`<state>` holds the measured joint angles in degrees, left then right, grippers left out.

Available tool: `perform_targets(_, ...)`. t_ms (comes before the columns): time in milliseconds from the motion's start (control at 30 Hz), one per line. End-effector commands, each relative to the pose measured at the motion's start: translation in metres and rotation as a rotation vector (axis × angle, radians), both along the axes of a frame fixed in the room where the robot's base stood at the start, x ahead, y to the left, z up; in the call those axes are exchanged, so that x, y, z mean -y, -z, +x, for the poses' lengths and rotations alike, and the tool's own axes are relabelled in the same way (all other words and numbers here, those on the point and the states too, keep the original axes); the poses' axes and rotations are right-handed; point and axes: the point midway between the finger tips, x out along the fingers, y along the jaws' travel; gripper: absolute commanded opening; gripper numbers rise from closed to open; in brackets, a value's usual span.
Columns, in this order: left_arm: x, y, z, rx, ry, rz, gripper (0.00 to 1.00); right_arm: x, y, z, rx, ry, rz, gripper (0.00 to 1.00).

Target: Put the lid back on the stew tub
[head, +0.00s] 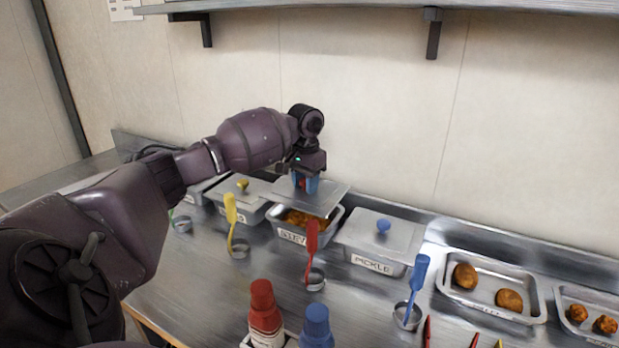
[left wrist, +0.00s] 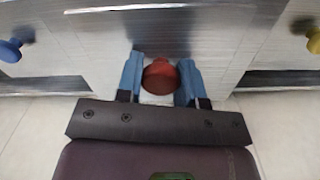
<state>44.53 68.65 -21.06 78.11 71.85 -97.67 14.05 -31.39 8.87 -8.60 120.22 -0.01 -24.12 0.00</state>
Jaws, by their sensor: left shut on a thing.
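The stew tub (head: 291,238) is a metal tub with a label on its front and brown-orange stew (head: 303,218) showing inside. Its flat metal lid (head: 328,196) is held above the tub's back part, so the front of the opening is uncovered. My left gripper (head: 306,186) is shut on the lid's red knob; the red knob (left wrist: 160,77) shows between the blue fingertips (left wrist: 160,82) in the left wrist view. I cannot tell whether the lid touches the tub's rim. My right gripper is not in view.
The lidded pickle tub (head: 370,262) with a blue knob stands right of the stew tub. A lidded tub with a yellow knob (head: 242,184) stands left. Ladles, including a red one (head: 312,240), stand in front. Trays of brown food (head: 490,306) lie right. Red and blue bottles (head: 264,308) stand at the front.

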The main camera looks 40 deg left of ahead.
Motion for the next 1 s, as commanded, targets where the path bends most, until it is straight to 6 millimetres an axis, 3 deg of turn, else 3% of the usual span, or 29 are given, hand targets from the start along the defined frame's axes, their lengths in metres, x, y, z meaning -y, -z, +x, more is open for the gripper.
perform_targets(33,0.0,0.011,0.0,-0.006,0.0,0.001,0.08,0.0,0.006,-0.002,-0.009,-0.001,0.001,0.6)
perform_targets(200,0.0,0.027,0.0,-0.005,-0.001,0.001,0.08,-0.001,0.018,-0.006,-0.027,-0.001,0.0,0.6)
perform_targets(500,0.001,0.044,0.0,0.003,0.0,-0.002,0.08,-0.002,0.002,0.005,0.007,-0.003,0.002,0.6)
perform_targets(1000,0.001,0.054,0.0,0.001,0.0,-0.001,0.08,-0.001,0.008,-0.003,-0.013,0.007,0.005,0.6)
